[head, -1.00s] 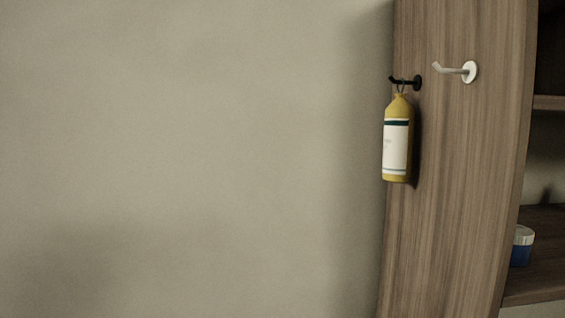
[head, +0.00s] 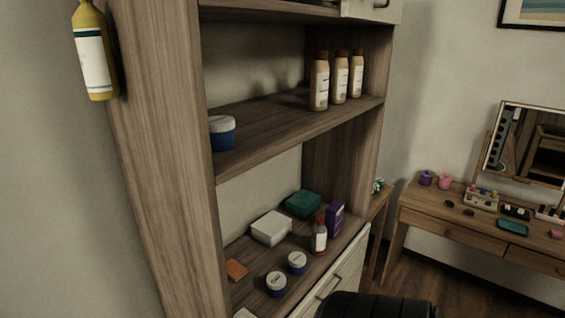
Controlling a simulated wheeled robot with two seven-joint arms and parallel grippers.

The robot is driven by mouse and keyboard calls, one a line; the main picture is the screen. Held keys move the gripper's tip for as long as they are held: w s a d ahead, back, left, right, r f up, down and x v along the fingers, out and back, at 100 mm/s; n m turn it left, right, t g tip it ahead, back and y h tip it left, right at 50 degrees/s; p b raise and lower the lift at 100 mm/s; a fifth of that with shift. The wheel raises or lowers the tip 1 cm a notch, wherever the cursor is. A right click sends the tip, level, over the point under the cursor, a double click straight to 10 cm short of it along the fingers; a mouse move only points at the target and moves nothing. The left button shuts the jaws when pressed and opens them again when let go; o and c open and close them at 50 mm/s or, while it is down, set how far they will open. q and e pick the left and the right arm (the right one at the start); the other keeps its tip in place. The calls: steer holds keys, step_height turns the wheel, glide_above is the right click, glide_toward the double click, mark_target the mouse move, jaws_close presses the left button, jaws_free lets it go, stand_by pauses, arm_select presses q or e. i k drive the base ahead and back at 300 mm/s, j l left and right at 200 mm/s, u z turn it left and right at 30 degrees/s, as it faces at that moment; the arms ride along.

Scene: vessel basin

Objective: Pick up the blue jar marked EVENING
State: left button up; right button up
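Several blue jars with white lids could fit the name, and I cannot read a marking on any of them. One blue jar (head: 222,136) stands on the middle shelf at its left end, partly behind the cabinet's side panel. Two more stand on the lower shelf near its front edge: a front blue jar (head: 275,288) and another blue jar (head: 297,267) just behind it to the right. Their lids carry small dark marks too small to read. Neither of my grippers is in view.
The wooden cabinet's side panel (head: 160,140) stands at left, with a hanging yellow bottle (head: 94,55). The lower shelf also holds a white box (head: 271,229), green box (head: 303,204), purple box (head: 335,218), red-capped bottle (head: 319,238) and orange item (head: 236,270). A dressing table (head: 440,221) stands right.

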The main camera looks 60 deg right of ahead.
mark_target(297, 260)
steer(key=z, duration=2.15)
steer(key=l+u, duration=0.1)
steer(key=u, duration=0.35)
steer(key=i+l+u, duration=0.2)
steer(key=l+u, duration=0.2)
steer(key=l, duration=0.6)
steer(key=l+u, duration=0.35)
steer(key=l, duration=2.6)
steer(key=i+u, duration=0.05)
